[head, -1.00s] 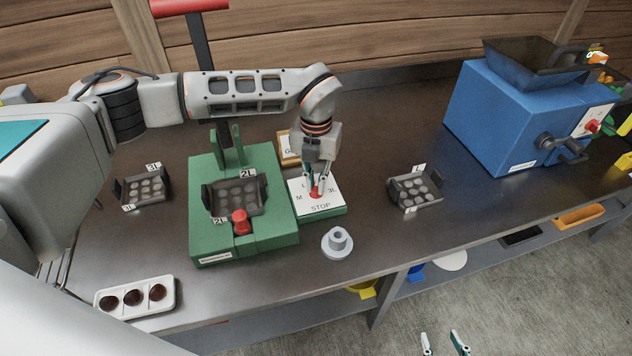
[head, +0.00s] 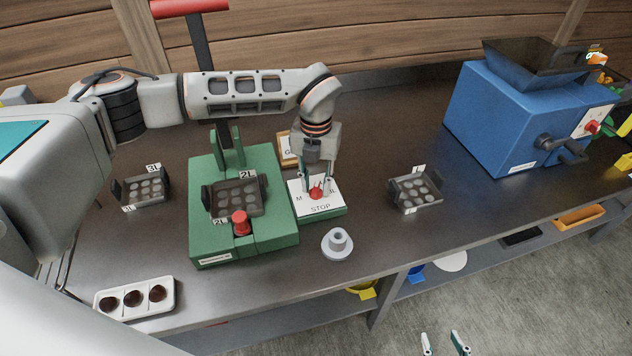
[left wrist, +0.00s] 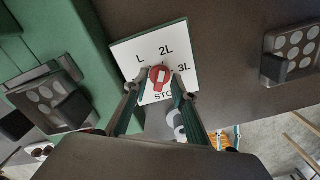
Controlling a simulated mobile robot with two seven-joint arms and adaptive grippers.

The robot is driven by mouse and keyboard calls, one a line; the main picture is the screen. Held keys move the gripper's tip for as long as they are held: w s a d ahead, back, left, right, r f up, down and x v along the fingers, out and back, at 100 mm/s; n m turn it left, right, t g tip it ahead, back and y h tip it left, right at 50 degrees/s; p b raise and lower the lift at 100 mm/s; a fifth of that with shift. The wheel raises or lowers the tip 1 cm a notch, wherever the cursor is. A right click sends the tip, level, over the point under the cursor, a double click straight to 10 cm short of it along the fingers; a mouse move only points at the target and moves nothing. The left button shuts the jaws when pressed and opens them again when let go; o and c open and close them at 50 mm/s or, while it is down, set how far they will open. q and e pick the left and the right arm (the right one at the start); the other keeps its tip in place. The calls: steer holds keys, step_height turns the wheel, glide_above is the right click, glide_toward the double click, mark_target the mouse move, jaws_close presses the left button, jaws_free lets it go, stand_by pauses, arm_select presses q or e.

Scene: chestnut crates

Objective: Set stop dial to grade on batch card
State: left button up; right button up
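The red stop dial (head: 316,193) sits on a white plate lettered STOP (head: 320,209) beside the green press. In the left wrist view the dial (left wrist: 160,78) has a white pointer mark that appears to face 2L; L, 2L and 3L are readable around it. My left gripper (head: 317,187) is open above the dial, its fingers apart on either side; it also shows in the left wrist view (left wrist: 158,92). The batch card (head: 285,149) stands behind, mostly hidden by the gripper; only a "G" shows. My right gripper (head: 443,344) is open and empty at the bottom edge.
A grey flanged piece (head: 337,243), a white tray of chestnuts (head: 168,308) and a blue machine (head: 490,120) share the bench.

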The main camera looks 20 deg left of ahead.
mark_target(316, 187)
arm_select(q)
step_height(316, 187, up, 12)
stand_by(0.6)
